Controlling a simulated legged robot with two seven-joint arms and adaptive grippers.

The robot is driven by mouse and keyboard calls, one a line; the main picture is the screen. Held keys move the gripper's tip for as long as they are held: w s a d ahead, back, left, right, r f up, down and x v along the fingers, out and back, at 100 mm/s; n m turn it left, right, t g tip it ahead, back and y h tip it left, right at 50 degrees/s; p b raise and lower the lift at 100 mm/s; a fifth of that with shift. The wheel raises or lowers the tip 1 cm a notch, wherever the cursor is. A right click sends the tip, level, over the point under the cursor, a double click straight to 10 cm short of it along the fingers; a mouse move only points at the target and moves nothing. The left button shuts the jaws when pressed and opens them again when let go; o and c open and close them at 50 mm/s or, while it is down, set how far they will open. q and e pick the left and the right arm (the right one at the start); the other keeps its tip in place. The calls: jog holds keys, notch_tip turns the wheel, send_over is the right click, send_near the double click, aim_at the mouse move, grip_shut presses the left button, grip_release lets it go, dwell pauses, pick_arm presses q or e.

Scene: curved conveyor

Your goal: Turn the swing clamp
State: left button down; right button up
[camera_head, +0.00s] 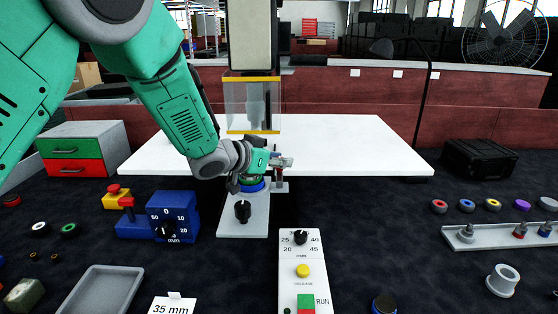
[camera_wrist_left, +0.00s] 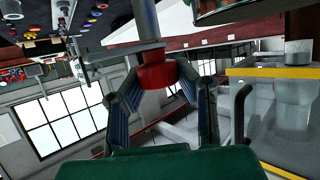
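The swing clamp stands on a pale fixture plate (camera_head: 246,222) in the middle of the head view. Its metal arm and red tip (camera_head: 280,171) show just right of my left gripper (camera_head: 268,163), which largely hides the rest. In the left wrist view a grey metal rod with a red collar (camera_wrist_left: 155,72), seemingly part of the clamp, lies between the fingertips of my left gripper (camera_wrist_left: 154,80). The fingers stand apart, one on each side of the collar, with narrow gaps. Contact is not clear. My right gripper is not in view.
A clear-guarded press head (camera_head: 252,103) hangs just above and behind my left gripper. A blue dial box (camera_head: 172,218) stands left, a control panel (camera_head: 302,270) front right. The white table (camera_head: 370,148) behind is bare.

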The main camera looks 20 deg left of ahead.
pick_arm(q)
jog(key=shift+p, duration=0.7)
jog(key=m+g+h+p, duration=0.3)
jog(key=m+h+p, duration=0.1)
jog(key=p, duration=0.3)
jog(key=shift+a+m+g+p, duration=0.1)
jog(key=shift+m+g+p, duration=0.2)
jog(key=shift+m+g, duration=0.1)
jog(key=shift+f+m+g+h+p, duration=0.1)
jog(key=shift+m+g+h+p, duration=0.3)
jog(key=shift+m+g, duration=0.5)
jog(key=shift+f+m+g+h+b, duration=0.2)
jog(key=shift+m+g+h+b, duration=0.3)
jog(key=shift+m+g, duration=0.4)
jog(key=m+g+b, duration=0.3)
jog(key=g+b, duration=0.1)
jog(key=shift+f+m+h+b, duration=0.1)
jog(key=shift+m+h+b, duration=0.2)
jog(key=shift+h, duration=0.1)
jog(key=shift+r+m+g+b, duration=0.25)
jog(key=shift+m+g+b, duration=0.65)
jog(key=shift+b, duration=0.55)
